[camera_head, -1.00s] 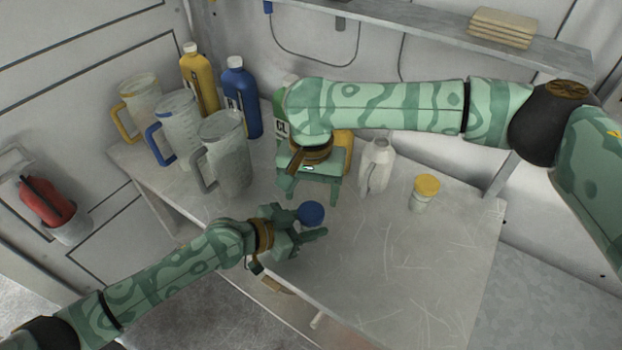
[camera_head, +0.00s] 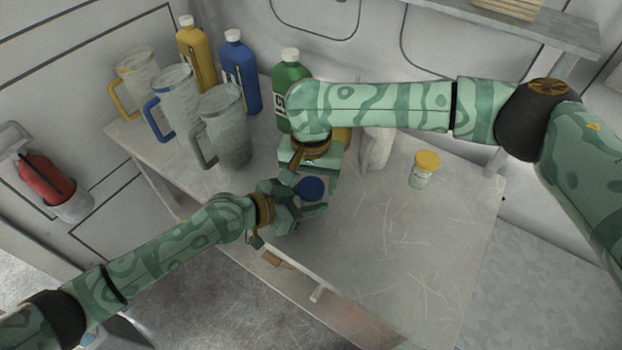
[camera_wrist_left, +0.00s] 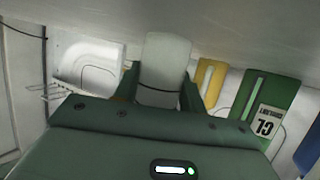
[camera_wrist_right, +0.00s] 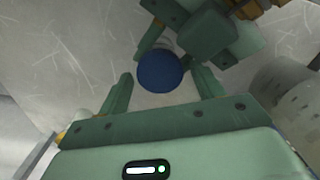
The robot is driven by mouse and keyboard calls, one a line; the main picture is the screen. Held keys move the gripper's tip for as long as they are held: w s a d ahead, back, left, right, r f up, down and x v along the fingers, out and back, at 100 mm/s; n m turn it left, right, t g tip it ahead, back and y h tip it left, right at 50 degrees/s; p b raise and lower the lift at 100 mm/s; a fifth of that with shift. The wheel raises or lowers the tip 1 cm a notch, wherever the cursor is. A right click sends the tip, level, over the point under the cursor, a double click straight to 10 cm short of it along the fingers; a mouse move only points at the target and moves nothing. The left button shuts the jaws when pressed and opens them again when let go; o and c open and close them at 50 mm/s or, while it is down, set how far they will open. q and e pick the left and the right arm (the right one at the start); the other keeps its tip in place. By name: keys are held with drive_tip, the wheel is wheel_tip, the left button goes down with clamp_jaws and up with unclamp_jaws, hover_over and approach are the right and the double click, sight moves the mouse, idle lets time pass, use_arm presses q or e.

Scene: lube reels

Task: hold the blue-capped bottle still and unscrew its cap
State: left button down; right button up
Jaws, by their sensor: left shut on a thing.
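The bottle's blue cap (camera_head: 312,189) faces up at the table's front edge. In the left wrist view its pale translucent body (camera_wrist_left: 165,62) stands between the fingers of my left gripper (camera_wrist_left: 160,88), which is shut on it. In the head view my left gripper (camera_head: 300,212) reaches in from the left, below the cap. My right gripper (camera_head: 312,172) is just behind and above the cap. In the right wrist view its open fingers (camera_wrist_right: 162,88) lie left and right of the blue cap (camera_wrist_right: 160,72), with visible gaps. The head view hides most of the bottle body.
Several jugs (camera_head: 222,130) and a yellow (camera_head: 197,65), blue (camera_head: 240,75) and green bottle (camera_head: 288,80) stand at the back left. A white bottle (camera_head: 377,150) and a yellow-lidded jar (camera_head: 424,170) stand right of my right gripper. The table's right front (camera_head: 400,250) is clear.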

drive_tip(key=shift+r, duration=0.1)
wheel_tip(320, 180, up, 7)
drive_tip(key=shift+r, duration=0.2)
drive_tip(key=shift+c, duration=0.5)
wheel_tip(320, 180, down, 8)
drive_tip(key=shift+r, duration=0.2)
drive_tip(key=c, duration=1)
drive_tip(key=o, duration=1.1)
